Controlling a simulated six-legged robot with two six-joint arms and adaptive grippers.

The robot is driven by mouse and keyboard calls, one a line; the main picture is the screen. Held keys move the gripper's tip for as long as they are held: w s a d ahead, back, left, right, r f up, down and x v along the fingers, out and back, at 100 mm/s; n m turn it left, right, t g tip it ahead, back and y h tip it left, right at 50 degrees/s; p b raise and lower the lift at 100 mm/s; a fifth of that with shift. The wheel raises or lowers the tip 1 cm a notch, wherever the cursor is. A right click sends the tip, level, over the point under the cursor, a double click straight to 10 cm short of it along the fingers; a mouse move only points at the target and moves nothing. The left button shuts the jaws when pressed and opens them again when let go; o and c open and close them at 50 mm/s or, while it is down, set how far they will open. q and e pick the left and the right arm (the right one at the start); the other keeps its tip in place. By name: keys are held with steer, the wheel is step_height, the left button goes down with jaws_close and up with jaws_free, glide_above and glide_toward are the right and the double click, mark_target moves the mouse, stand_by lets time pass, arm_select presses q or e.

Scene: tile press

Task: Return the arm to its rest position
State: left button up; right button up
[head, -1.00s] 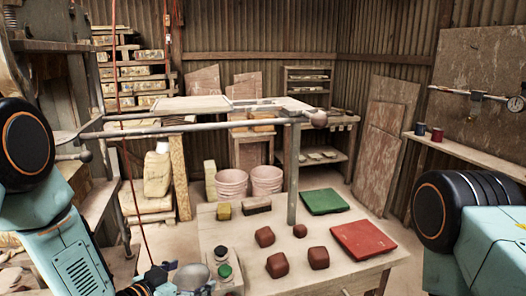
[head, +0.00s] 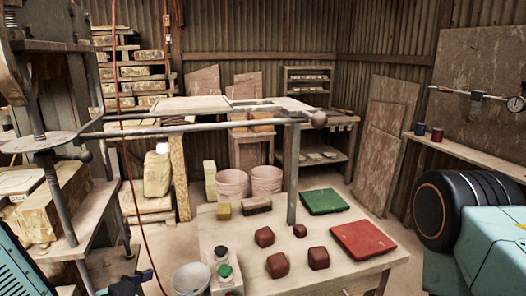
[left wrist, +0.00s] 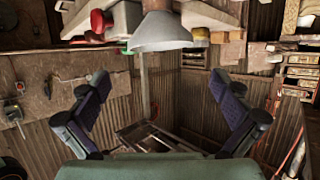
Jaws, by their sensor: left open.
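My left gripper (left wrist: 160,80) shows in the left wrist view with its two dark fingers spread wide and nothing between them. In the head view only a dark part of it shows at the bottom edge, left of the grey-white bucket (head: 190,279). The wrist view is upside down, with the bucket (left wrist: 162,33) at the top, beyond the fingers. Part of my left arm shows at the lower left corner of the head view. My right arm fills the right edge, and its gripper is out of view.
The worktable (head: 250,228) holds several brown clay lumps (head: 278,265), a red pad (head: 363,239), a green pad (head: 325,201), a yellow block (head: 224,210) and a brush (head: 257,205). A metal press frame (head: 292,175) rises over it. Pink buckets (head: 232,184) stand behind.

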arm_select(q)
steer(key=shift+x, duration=0.85)
steer(key=x, duration=0.6)
steer(key=shift+w+d+r, duration=0.1)
steer(key=shift+d+r, duration=0.05)
steer(key=shift+m+g+h, duration=0.4)
steer(key=shift+m+h, duration=0.1)
steer(key=shift+h, duration=0.1)
steer(key=r+p, duration=0.2)
steer(key=s+r+p, duration=0.1)
steer(key=p, duration=0.1)
steer(key=s+r+p, duration=0.1)
steer(key=r+p, duration=0.1)
steer(key=shift+s+d+r, duration=0.15)
steer(key=shift+d+r, duration=0.05)
steer(key=shift+r, duration=0.1)
stand_by(0.4)
